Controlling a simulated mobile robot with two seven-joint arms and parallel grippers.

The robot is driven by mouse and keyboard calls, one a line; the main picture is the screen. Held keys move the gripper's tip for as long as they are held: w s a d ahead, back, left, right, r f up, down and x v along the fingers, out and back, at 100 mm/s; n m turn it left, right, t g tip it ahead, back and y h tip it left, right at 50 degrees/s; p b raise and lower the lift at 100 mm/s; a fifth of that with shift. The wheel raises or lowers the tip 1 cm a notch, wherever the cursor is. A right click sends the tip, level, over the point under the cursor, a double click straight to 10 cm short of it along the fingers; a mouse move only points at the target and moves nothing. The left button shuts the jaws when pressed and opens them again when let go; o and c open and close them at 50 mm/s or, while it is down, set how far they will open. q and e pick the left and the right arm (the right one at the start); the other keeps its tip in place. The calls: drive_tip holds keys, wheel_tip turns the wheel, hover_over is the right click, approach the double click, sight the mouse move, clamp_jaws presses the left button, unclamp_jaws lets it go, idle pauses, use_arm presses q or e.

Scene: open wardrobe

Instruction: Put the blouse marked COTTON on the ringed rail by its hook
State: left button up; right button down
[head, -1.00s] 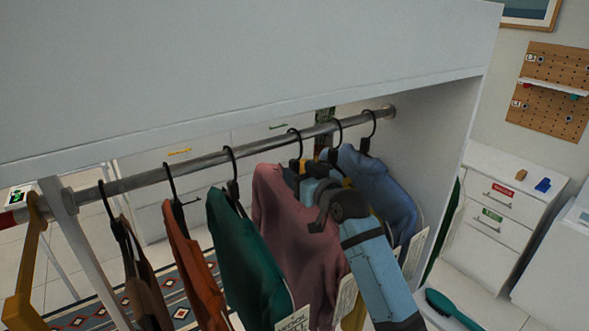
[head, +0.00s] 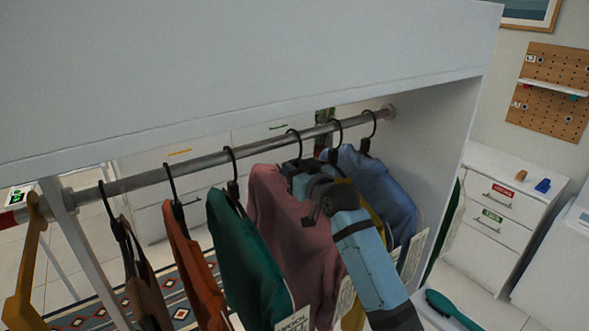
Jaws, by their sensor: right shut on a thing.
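A metal rail (head: 140,178) runs across the open wardrobe, with several garments on black hooks. My right gripper (head: 300,178) is at the top of the pink blouse (head: 275,205), shut around its hanger just below the hook; the jaws hide the exact grip. The pink blouse's hook (head: 293,134) still looks to be over the rail. The green garment (head: 240,265) has a tag reading WOOL (head: 293,321). The pink blouse's tag (head: 344,298) is too small to read, and I cannot make out COTTON anywhere. My left gripper is not in view.
Orange (head: 190,265) and brown (head: 145,285) garments hang to the left; yellow (head: 377,223) and blue (head: 372,187) ones hang close on the right. A mustard-coloured hanger-like piece (head: 28,255) is at the far left, near a red end (head: 8,219). The wardrobe's top panel (head: 240,60) overhangs the rail.

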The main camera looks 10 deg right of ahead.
drive_tip(key=shift+r+p, duration=1.8)
drive_tip(key=shift+r, duration=0.2)
